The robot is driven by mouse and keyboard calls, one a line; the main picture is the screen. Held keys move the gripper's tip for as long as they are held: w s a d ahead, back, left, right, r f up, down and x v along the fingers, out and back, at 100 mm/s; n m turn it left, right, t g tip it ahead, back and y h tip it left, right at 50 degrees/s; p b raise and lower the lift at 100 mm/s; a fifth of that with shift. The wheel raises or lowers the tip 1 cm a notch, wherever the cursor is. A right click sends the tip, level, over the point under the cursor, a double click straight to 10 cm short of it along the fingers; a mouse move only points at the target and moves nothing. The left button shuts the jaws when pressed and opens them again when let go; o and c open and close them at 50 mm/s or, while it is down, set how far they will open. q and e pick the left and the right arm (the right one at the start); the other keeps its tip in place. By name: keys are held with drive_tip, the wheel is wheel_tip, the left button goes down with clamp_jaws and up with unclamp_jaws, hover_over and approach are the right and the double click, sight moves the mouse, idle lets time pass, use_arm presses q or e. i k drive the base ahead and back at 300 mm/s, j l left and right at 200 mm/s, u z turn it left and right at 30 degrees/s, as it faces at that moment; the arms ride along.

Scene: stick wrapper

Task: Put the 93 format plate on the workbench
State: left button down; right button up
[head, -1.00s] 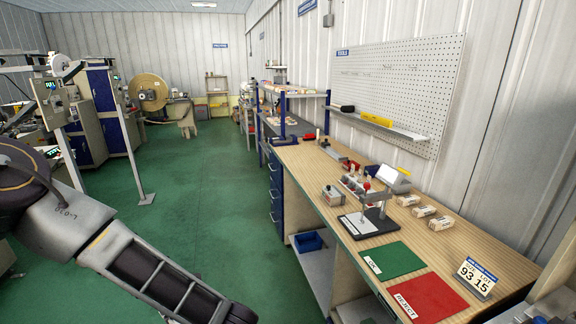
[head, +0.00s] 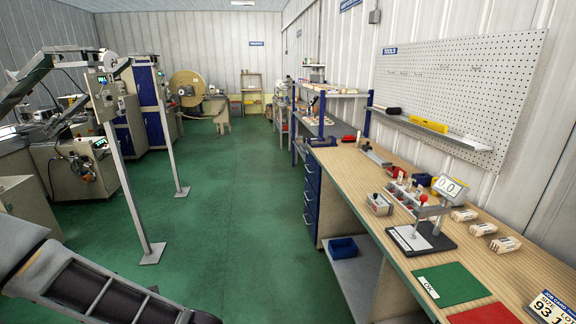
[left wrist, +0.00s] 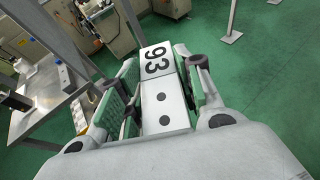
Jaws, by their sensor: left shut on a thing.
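The 93 format plate (left wrist: 158,62) is a pale block with a black "93" on its top face and two dark round holes nearer my wrist. In the left wrist view my left gripper (left wrist: 160,82) is shut on it, with fingers along both sides. The plate is off the workbench, above the green floor. The workbench (head: 349,178) has a wooden top and runs along the right wall in the head view. In the head view only part of my left arm shows at lower left; that gripper is out of the picture. My right gripper is not in view.
The bench carries a gauge stand (head: 424,238), a green OK mat (head: 455,284), a red mat (head: 485,314), several small boxes and a size card (head: 550,308). Bare wood shows along its middle. A grey metal post (head: 128,190) stands on the floor at left.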

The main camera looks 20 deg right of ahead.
sight(355, 171)
drive_tip(key=i+j+u, duration=0.1)
drive_tip(key=i+u, duration=0.15)
drive_tip(key=i, duration=0.3)
drive_tip(key=i+z, duration=0.25)
drive_tip(key=i, duration=0.3)
drive_tip(key=i+z, duration=0.25)
drive_tip(key=i, duration=0.3)
drive_tip(key=i+j+z, duration=0.1)
drive_tip(key=i+z, duration=0.9)
drive_tip(key=z, duration=0.2)
drive_tip(key=i+j+z, duration=0.25)
drive_tip(key=z, duration=0.15)
drive_tip(key=i+z, duration=0.6)
drive_tip(key=i+l+z, duration=0.15)
drive_tip(key=i, duration=0.15)
